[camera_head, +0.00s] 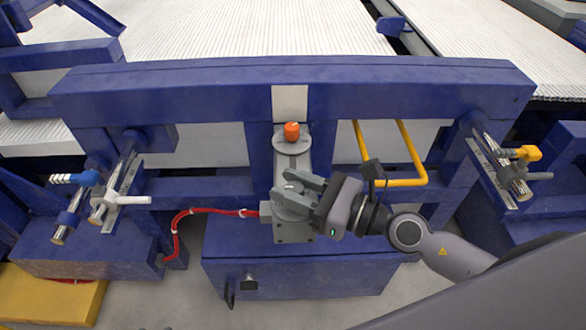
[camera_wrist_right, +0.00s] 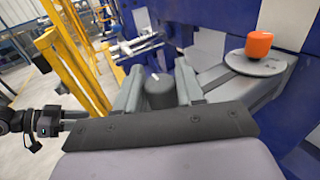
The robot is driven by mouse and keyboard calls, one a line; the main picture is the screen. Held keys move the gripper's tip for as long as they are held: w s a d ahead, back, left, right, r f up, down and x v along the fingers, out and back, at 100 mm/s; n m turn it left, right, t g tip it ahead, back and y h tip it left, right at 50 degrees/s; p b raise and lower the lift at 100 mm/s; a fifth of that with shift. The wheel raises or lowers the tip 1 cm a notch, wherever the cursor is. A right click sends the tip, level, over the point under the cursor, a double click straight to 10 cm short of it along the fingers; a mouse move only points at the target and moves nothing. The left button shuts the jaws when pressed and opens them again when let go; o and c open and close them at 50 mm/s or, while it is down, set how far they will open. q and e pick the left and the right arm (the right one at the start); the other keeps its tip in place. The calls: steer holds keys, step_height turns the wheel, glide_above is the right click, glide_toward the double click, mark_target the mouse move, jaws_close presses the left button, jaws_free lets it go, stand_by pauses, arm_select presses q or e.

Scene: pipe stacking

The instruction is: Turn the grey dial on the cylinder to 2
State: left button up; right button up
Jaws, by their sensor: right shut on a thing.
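The grey dial (camera_wrist_right: 160,92) shows in the right wrist view as a dark grey round knob with a white mark on its top. My right gripper (camera_head: 285,186) reaches in from the right over the grey housing (camera_head: 293,233) on the blue frame. It is shut on the dial, with one finger on each side, as the right wrist view (camera_wrist_right: 160,78) shows. In the head view the fingers largely cover the dial. I cannot read any numbers around it. My left gripper is out of view.
An orange knob (camera_head: 292,131) stands on a grey disc (camera_head: 291,144) behind the dial. A red cable (camera_head: 180,225) runs left from the housing. A yellow bar handle (camera_head: 410,160) lies to the right, near my right wrist. A blue beam (camera_head: 200,95) crosses behind.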

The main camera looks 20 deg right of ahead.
steer(key=shift+r+m+t+h+p, duration=0.3)
steer(key=shift+m+t+h+p, duration=0.25)
steer(key=shift+p, duration=0.45)
steer(key=shift+m+t+h+p, duration=0.45)
steer(key=shift+h+p, duration=0.2)
steer(key=shift+p, duration=0.3)
steer(key=m+t+h+p, duration=0.1)
steer(key=h+p, duration=0.1)
steer(key=shift+f+m+p, duration=0.15)
steer(key=shift+m+p, duration=0.25)
steer(key=m+t+h+p, duration=0.1)
steer(key=m+h+p, duration=0.1)
steer(key=h, duration=0.1)
steer(key=shift+t, duration=0.3)
steer(key=shift+f+m+h, duration=0.15)
steer(key=shift+m+h, duration=0.45)
steer(key=shift+h, duration=0.5)
steer(key=shift+t+h+p, duration=0.3)
steer(key=o, duration=1)
steer(key=shift+c, duration=0.2)
